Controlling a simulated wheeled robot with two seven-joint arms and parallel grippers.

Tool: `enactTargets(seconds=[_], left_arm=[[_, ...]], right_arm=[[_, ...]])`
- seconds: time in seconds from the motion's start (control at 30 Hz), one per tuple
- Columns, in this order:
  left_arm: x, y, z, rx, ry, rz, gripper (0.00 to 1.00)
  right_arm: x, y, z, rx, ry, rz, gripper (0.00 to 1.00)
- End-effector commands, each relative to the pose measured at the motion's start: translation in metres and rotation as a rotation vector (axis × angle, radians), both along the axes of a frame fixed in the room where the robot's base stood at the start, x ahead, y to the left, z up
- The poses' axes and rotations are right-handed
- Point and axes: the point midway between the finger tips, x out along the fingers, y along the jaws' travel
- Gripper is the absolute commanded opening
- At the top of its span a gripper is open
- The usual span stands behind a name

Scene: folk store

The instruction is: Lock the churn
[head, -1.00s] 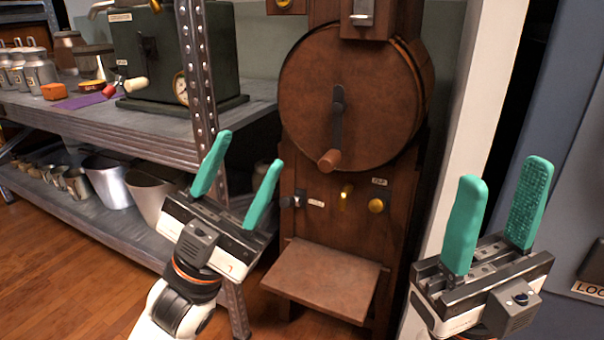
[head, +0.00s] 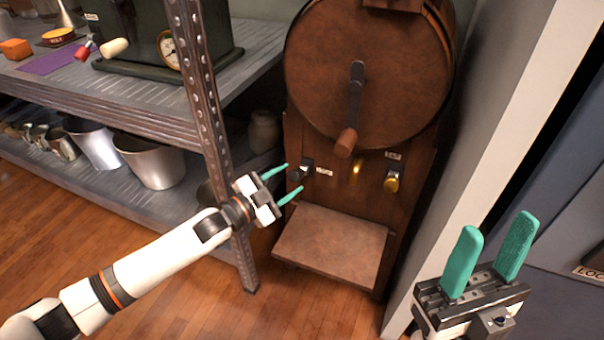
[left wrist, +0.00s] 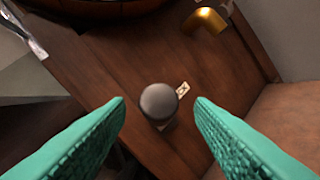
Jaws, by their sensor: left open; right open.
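The churn (head: 400,75) is a brown wooden cabinet with a round drum, a dark crank and a wooden handle (head: 346,142). Below the drum, its front carries a dark knob (head: 301,170) at the left beside a small label, a brass piece (head: 357,166) in the middle and a brass knob (head: 392,182) at the right. My left gripper (head: 288,180) is open at the dark knob. In the left wrist view the round grey knob (left wrist: 159,101) shows between and beyond the open fingertips, apart from them. My right gripper (head: 492,262) is open and empty at the lower right.
A metal shelf with an upright post (head: 203,100) stands left of the churn, close to my left arm. A flat wooden ledge (head: 330,245) juts out below the knobs. A pale wall edge (head: 470,150) stands right of the churn.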

Motion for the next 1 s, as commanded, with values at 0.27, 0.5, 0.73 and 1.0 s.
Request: enactTargets(seconds=[0.27,0.5,0.73,1.0], left_arm=[[0.032,-0.029,-0.001,-0.001,-0.002,0.0,0.49],[0.038,-0.036,0.001,-0.001,-0.001,-0.001,0.49],[0.038,-0.036,0.001,-0.001,-0.001,-0.001,0.4],[0.038,-0.035,0.0,-0.001,-0.001,-0.001,0.0]], right_arm=[[0.001,0.0,-0.016,-0.001,0.004,-0.001,0.49],[0.001,0.0,-0.017,-0.002,0.005,-0.001,0.49],[0.001,0.0,-0.017,-0.002,0.005,0.0,0.49],[0.001,0.0,-0.017,-0.002,0.005,0.0,0.49]])
